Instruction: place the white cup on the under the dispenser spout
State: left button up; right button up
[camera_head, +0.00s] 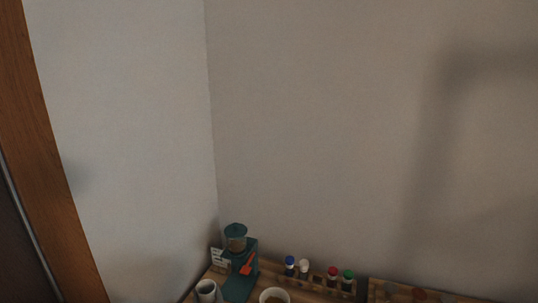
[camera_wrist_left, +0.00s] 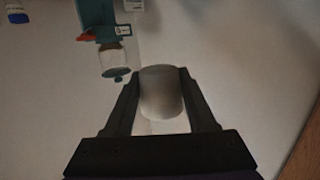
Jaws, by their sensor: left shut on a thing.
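My left gripper (camera_wrist_left: 161,82) shows in the left wrist view, with its two black fingers shut on the sides of the white cup (camera_wrist_left: 161,98). In the head view a white cup (camera_head: 207,289) shows at the bottom edge, left of the dispenser; no gripper shows clearly there. The dispenser (camera_head: 238,270) is teal with a clear jar, a teal lid and an orange lever. It also shows upside down at the top of the left wrist view (camera_wrist_left: 95,12), apart from the held cup. Its spout is too small to make out. My right gripper is not in view.
A white bowl (camera_head: 273,296) with brown contents is right of the dispenser. Several bottles with coloured caps (camera_head: 333,274) stand in a wooden rack behind it. A small white sign (camera_head: 219,258) is beside the dispenser. Pale walls meet in the corner behind.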

pick_arm(q)
jog(key=shift+s+a+f+p, duration=0.15)
jog(key=shift+a+f+p, duration=0.4)
jog(key=shift+f, duration=0.3)
jog(key=s+f+m+h, duration=0.3)
jog(key=s+f+h, duration=0.1)
jog(key=h, duration=0.1)
jog(key=shift+s+f+m+t, duration=0.3)
jog(key=shift+f+m+t, duration=0.05)
jog(key=shift+m+t, duration=0.05)
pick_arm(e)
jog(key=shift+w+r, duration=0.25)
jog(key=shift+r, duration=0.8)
